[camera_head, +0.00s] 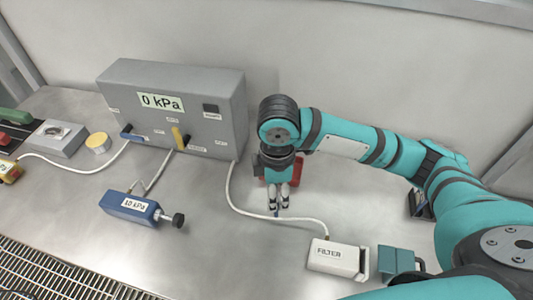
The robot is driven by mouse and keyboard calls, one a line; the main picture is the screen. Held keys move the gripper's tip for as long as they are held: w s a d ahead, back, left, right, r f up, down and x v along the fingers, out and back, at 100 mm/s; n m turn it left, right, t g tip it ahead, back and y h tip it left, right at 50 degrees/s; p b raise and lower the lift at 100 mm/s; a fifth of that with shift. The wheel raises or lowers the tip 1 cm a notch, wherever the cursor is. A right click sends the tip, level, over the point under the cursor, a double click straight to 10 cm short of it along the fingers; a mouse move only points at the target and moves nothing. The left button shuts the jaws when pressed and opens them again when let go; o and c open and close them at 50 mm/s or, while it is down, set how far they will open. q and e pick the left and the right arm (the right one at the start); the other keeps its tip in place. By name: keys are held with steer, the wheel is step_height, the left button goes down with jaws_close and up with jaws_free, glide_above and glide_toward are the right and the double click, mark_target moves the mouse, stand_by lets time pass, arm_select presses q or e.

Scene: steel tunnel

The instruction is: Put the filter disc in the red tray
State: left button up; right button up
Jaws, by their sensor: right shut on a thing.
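The red tray (299,170) is on the steel bench behind my right gripper, by the back wall. My wrist and gripper hide most of it. My right gripper (278,203) points down just in front of the tray. It is shut on a small thin thing between the fingertips. This seems to be the filter disc, but it is mostly hidden and too small to make out clearly. The white box marked FILTER (332,256) lies at the front right, with a white plate at its right end. My left gripper is not in view.
A grey box reading 0 kPa (178,105) stands at the back left. White hoses run from it to the FILTER box and a blue 10 kPa unit (130,207). A yellow round piece (98,142) is farther left. A teal block (396,260) stands right of the FILTER box.

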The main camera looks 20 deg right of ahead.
steer(key=shift+a, duration=0.2)
steer(key=w+d+f+p, duration=0.1)
steer(key=w+d, duration=0.1)
steer(key=w, duration=0.2)
steer(key=w+d+f+p, duration=0.1)
steer(key=w+d, duration=0.2)
steer(key=w, duration=0.1)
steer(key=w+d+f+p, duration=0.1)
steer(key=w+d, duration=0.2)
steer(key=w, duration=0.1)
steer(key=shift+w+d+f+p, duration=0.1)
steer(key=shift+w+f+p, duration=0.25)
steer(key=shift+f, duration=0.35)
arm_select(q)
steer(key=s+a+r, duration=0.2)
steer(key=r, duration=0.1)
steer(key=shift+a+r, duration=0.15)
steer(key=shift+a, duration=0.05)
arm_select(e)
steer(key=shift+f, duration=0.15)
steer(key=o, duration=1)
steer(key=shift+f, duration=0.1)
steer(key=shift+c, duration=0.2)
